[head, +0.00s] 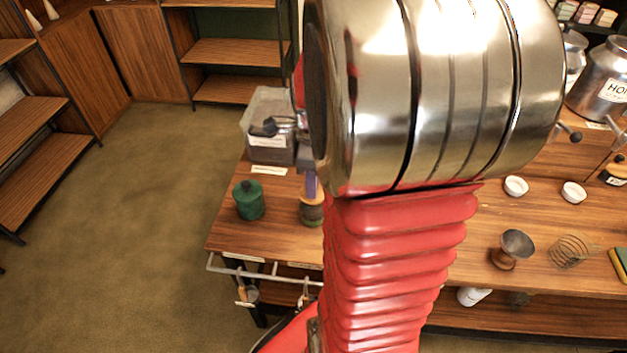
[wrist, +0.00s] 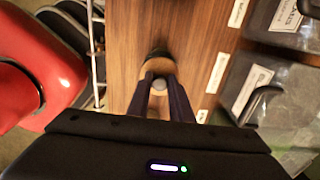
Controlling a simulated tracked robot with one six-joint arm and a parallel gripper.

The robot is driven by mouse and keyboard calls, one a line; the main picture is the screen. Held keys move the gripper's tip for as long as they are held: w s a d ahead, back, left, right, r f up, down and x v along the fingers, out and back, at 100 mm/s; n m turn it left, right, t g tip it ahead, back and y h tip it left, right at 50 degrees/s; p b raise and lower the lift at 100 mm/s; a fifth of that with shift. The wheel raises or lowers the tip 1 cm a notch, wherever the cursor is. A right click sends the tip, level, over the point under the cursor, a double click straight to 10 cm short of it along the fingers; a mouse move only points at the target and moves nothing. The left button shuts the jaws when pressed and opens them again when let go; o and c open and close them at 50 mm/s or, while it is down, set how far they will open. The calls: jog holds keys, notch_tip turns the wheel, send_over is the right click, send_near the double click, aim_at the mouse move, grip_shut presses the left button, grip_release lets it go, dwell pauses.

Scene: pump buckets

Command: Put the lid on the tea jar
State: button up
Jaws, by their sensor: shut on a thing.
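My gripper (wrist: 160,83) is shut on the small grey knob of a round tan lid (wrist: 159,68), between two purple fingers. In the head view my gripper (head: 311,184) points down at the table's left end, partly hidden by my arm. The tan lid (head: 311,198) shows right above a dark olive-green jar (head: 311,215), whose right side is hidden. In the wrist view a dark edge of the jar (wrist: 158,53) shows past the lid. I cannot tell whether the lid touches the jar or is seated.
A green jar with a dark knob (head: 249,200) stands to the left. A clear bin (head: 268,148) stands behind. A white rail (head: 262,272) runs along the table's front edge.

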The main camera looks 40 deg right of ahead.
jog(key=shift+f, duration=0.25)
dwell(0.4)
jog(key=o, duration=1.3)
jog(key=shift+r, duration=0.1)
jog(key=shift+r, duration=2.65)
jog(key=shift+c, duration=0.4)
grip_shut()
jog(key=shift+f, duration=1.6)
dwell(0.5)
